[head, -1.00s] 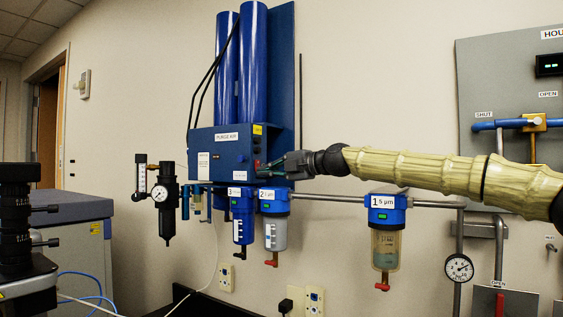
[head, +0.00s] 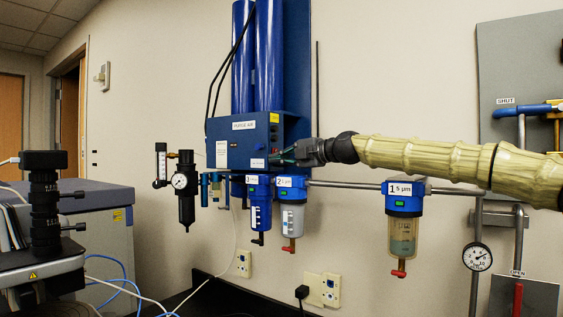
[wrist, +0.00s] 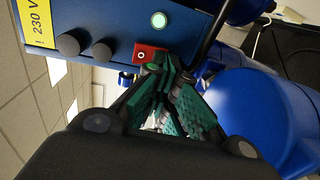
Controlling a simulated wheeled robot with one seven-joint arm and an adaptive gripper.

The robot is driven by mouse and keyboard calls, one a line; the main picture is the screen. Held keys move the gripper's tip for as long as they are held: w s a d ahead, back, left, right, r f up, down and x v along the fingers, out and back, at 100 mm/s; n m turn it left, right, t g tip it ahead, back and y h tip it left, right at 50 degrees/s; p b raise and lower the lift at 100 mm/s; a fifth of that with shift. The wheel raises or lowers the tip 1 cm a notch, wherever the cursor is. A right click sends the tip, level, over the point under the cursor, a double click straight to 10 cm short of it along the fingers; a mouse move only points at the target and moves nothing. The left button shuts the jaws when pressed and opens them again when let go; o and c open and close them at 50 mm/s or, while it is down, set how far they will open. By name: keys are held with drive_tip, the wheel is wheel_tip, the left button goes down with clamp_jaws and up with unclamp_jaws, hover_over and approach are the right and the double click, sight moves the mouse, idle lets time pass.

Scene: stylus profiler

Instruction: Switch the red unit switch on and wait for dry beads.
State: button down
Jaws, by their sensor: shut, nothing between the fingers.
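The red switch (wrist: 148,54) shows in the wrist view on the blue purge air unit (wrist: 75,25), with a white O mark on it. A round lamp (wrist: 158,20) beside it glows pale green. My gripper (wrist: 163,72) is shut and empty, with its green-padded fingertips right at the switch's edge. I cannot tell whether they touch it. In the head view my gripper (head: 274,160) is at the lower right of the unit's front (head: 228,150), and the switch is not clearly visible there. I cannot make out any beads or their colour.
Two tall blue cylinders (head: 268,60) stand above the unit. Filter bowls, numbered 3 (head: 260,205), 2 (head: 292,205) and 1 (head: 403,225), hang below along a grey pipe (head: 345,184). A pressure regulator (head: 186,190) is at the left. A grey valve panel (head: 520,60) is at the right.

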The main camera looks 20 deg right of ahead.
drive_tip(key=v, duration=1.2)
drive_tip(key=shift+d, duration=0.15)
idle(0.3)
